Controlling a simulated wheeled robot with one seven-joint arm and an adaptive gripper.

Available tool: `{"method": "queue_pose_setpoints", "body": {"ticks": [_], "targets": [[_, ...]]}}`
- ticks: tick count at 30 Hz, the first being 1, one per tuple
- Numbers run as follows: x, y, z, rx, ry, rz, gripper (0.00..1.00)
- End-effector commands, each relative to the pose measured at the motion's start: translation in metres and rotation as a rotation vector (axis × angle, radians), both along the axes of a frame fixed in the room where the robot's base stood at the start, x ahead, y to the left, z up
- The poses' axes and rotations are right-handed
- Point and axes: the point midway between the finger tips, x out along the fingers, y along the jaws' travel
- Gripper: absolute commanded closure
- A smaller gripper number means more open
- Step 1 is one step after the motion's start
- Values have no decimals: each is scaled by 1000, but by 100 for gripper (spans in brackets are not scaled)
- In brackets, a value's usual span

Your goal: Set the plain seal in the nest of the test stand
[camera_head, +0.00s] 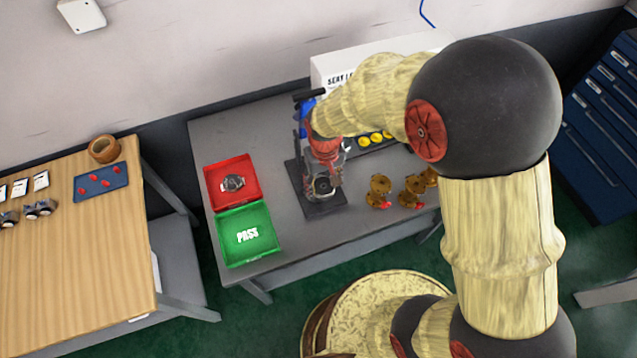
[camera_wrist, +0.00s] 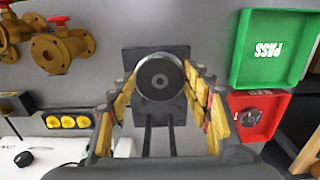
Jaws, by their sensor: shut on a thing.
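My gripper (camera_wrist: 160,80) points down at the test stand, its two yellow-padded fingers shut on a round dark disc with a silvery rim and a small hole in its middle. This disc looks like the plain seal (camera_wrist: 160,76). The test stand (camera_wrist: 148,56) has a dark base plate and two dark posts; its base plate (camera_head: 331,206) also shows in the head view. The disc is over the plate, between the fingertips. The nest is hidden behind disc and fingers, and I cannot tell whether the disc touches it. In the head view my gripper (camera_head: 323,178) is at the stand.
A red tray (camera_head: 212,176) with a metal part and a green PASS tray (camera_head: 232,258) lie left of the stand. Brass valves (camera_head: 379,188) stand to its right. A dark rack with yellow round pieces (camera_head: 377,137) is behind. A wooden table (camera_head: 75,250) is farther left.

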Motion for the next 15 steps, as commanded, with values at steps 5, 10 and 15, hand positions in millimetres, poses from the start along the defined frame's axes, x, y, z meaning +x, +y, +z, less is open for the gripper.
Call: {"method": "queue_pose_setpoints", "body": {"ticks": [5,10,15], "targets": [[30,4,-31,-1,2,-1,91],[48,7,-51,0,0,0,91],[55,8,-58,1,-2,0,91]]}}
